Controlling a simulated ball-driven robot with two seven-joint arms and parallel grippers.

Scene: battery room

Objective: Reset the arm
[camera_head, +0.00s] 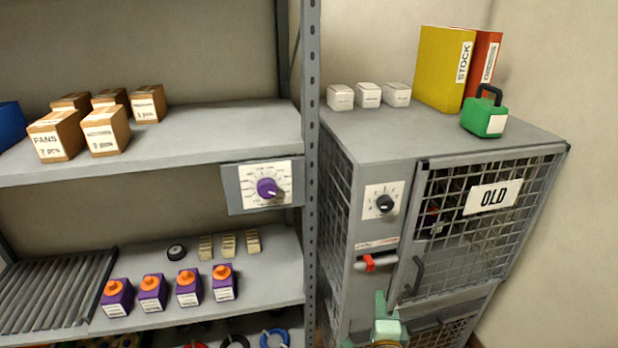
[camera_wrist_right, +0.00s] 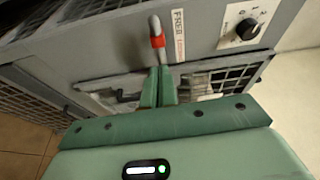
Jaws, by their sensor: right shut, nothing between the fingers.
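My right gripper (camera_head: 381,303) is at the bottom of the head view, in front of the grey mesh cabinet (camera_head: 375,165). Its green fingers are together and empty; the right wrist view shows the closed fingers (camera_wrist_right: 157,85) too. A lever with a red band (camera_head: 370,262) sits on the cabinet front, above the fingertips in the head view. In the right wrist view the lever (camera_wrist_right: 157,38) stands just beyond the fingertips; I cannot tell whether they touch. A black dial (camera_head: 385,203) is higher on the same panel. My left gripper is not in view.
The cabinet's mesh door (camera_head: 480,215) is closed and carries an OLD sign (camera_head: 492,197). A grey shelf post (camera_head: 311,150) stands left of it. Left shelves hold boxes, a purple dial (camera_head: 267,188) and several purple-orange items (camera_head: 188,290). A green case (camera_head: 484,118) and binders stand on the cabinet.

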